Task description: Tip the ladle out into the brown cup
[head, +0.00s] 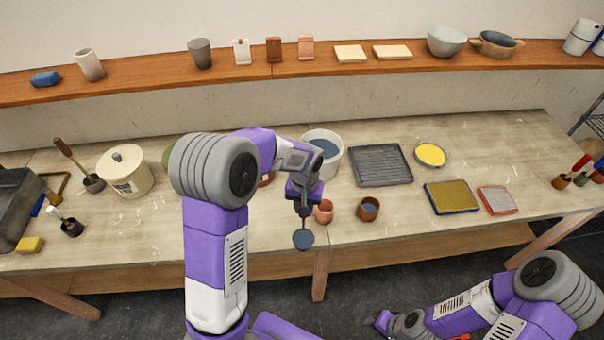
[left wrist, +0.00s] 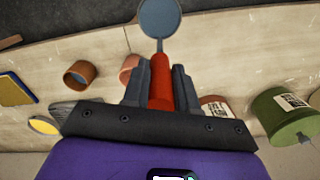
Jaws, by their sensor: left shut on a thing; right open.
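My left gripper (head: 303,200) is shut on the red handle of the ladle (left wrist: 160,90). The ladle's round blue-grey bowl (head: 303,239) hangs by the table's front edge in the head view, and its face shows at the top of the left wrist view (left wrist: 160,17). I cannot tell how full it is. The brown cup (head: 368,208) stands upright to the right of the ladle, apart from it; it also shows in the left wrist view (left wrist: 80,74). Its inside looks blue-grey. My right gripper (head: 385,322) is low at the bottom edge, partly cut off, open and away from the table.
A pink cup (head: 324,211) stands close beside my left gripper, left of the brown cup. Behind are a white bucket (head: 331,157) with blue-grey contents, a dark ribbed tray (head: 381,165) and a yellow dish (head: 430,155). The tabletop just right of the brown cup is clear.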

